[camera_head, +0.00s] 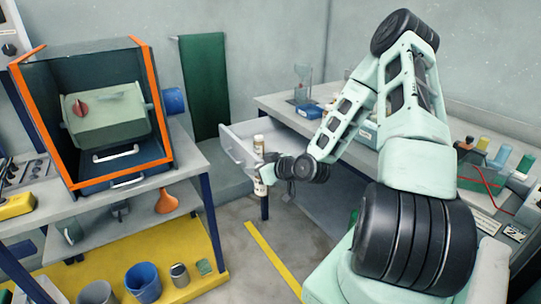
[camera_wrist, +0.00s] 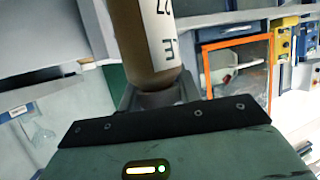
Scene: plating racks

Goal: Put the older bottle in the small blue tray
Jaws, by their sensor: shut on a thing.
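My gripper (camera_head: 268,166) is shut on a bottle (camera_head: 260,186) beside the open drawer, left of the rear bench. In the wrist view the bottle (camera_wrist: 143,45) is brownish, with a white label and dark lettering; its top is cut off by the frame. The gripper (camera_wrist: 152,98) shows below it. In the head view a pale piece with a brown band also shows just above the gripper; I cannot tell whether it is the same bottle. A small blue tray-like item (camera_head: 309,112) sits on the rear bench near a clear vessel (camera_head: 302,76). The label date is not readable.
The open white drawer (camera_head: 232,148) juts out by the rear bench (camera_head: 272,103). An orange-edged cabinet (camera_head: 146,100) stands on the left bench. Several coloured-top bottles (camera_head: 503,154) stand at right. Buckets (camera_head: 143,281) sit on the yellow lower shelf.

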